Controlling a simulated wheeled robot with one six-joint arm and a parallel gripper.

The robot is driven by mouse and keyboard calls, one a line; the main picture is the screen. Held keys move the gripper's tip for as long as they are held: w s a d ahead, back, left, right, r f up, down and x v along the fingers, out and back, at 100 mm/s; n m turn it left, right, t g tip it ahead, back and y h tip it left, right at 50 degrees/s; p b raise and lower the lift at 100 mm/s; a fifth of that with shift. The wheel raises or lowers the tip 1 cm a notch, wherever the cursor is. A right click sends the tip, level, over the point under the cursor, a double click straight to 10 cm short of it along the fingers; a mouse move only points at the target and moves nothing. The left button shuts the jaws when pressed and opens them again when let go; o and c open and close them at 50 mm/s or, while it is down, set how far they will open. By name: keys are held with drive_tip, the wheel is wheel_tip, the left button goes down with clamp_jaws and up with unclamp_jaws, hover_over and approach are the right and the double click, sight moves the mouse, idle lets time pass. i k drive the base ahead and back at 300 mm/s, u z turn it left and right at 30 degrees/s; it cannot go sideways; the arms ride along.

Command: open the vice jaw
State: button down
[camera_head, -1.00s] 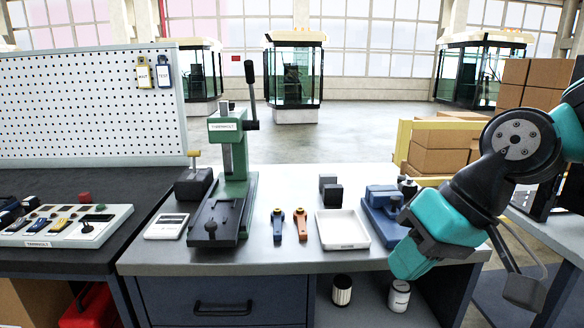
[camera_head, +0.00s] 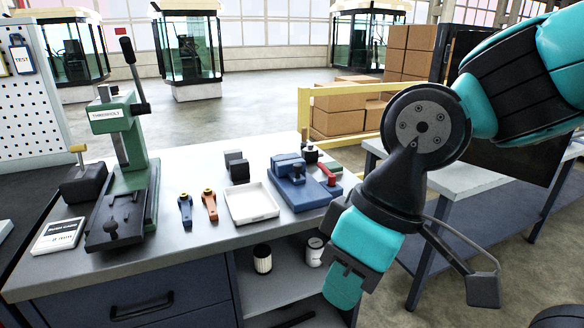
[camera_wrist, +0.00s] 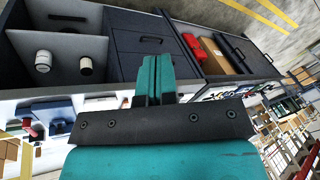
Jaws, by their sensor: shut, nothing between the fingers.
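The blue bench vice (camera_head: 300,186) stands near the right end of the grey bench top, with a dark block at its jaw. A red handle (camera_head: 328,174) shows at its right side. The jaw gap cannot be made out.
A white tray (camera_head: 250,203), orange tool (camera_head: 209,205), blue tool (camera_head: 185,208) and green press (camera_head: 130,150) stand left of the vice. Two cans sit on the shelf below. A second table (camera_head: 450,180) stands at the right. Floor shows between the tables.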

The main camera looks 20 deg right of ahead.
sight(294, 169)
drive_tip(key=u, duration=0.4)
drive_tip(key=i, duration=1.05)
drive_tip(key=z, duration=0.4)
